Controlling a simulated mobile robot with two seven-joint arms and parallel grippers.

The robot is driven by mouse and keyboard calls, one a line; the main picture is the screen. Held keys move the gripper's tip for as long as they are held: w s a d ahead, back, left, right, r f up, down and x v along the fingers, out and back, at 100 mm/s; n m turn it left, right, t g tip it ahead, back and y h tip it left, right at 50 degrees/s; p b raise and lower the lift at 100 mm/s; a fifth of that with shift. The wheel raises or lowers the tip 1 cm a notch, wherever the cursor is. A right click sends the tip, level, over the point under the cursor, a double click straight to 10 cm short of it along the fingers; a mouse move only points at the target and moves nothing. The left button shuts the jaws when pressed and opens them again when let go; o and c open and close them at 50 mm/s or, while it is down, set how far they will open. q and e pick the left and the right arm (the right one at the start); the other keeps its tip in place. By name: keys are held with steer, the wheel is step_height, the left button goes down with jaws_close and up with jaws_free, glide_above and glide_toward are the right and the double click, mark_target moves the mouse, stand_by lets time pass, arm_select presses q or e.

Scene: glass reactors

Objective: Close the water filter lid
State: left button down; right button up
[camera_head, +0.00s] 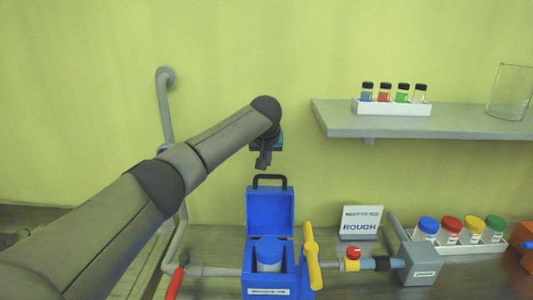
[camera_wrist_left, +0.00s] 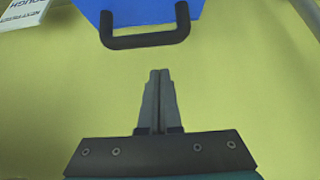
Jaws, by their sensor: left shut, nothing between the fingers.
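The water filter is a blue box (camera_head: 252,283) on the counter, with a white cylinder with a blue top (camera_head: 268,255) inside it. Its blue lid (camera_head: 271,213) stands open and upright at the back, with a black handle (camera_head: 270,178) on its top edge. My left gripper (camera_head: 263,162) is just above the handle in the head view, apart from it. In the left wrist view the shut, empty fingers (camera_wrist_left: 158,75) point toward the handle (camera_wrist_left: 146,40), with a gap between them. My right gripper is not in view.
A yellow lever (camera_head: 312,257) stands right of the box, on a pipe to a grey block (camera_head: 418,262). A red handle (camera_head: 175,283) is at left. A sign (camera_head: 360,222) and several coloured-lid jars are at right. A shelf (camera_head: 450,122) holds vials and a glass beaker (camera_head: 509,92).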

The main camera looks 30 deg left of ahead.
mark_target(266, 187)
arm_select(q)
steer(key=shift+s+d+f+p, duration=0.3)
steer(key=shift+s+f, duration=0.1)
steer(key=shift+s, duration=0.25)
steer(key=shift+s+d+f+p, duration=0.3)
steer(key=shift+s+f, duration=0.05)
steer(key=shift+s, duration=0.25)
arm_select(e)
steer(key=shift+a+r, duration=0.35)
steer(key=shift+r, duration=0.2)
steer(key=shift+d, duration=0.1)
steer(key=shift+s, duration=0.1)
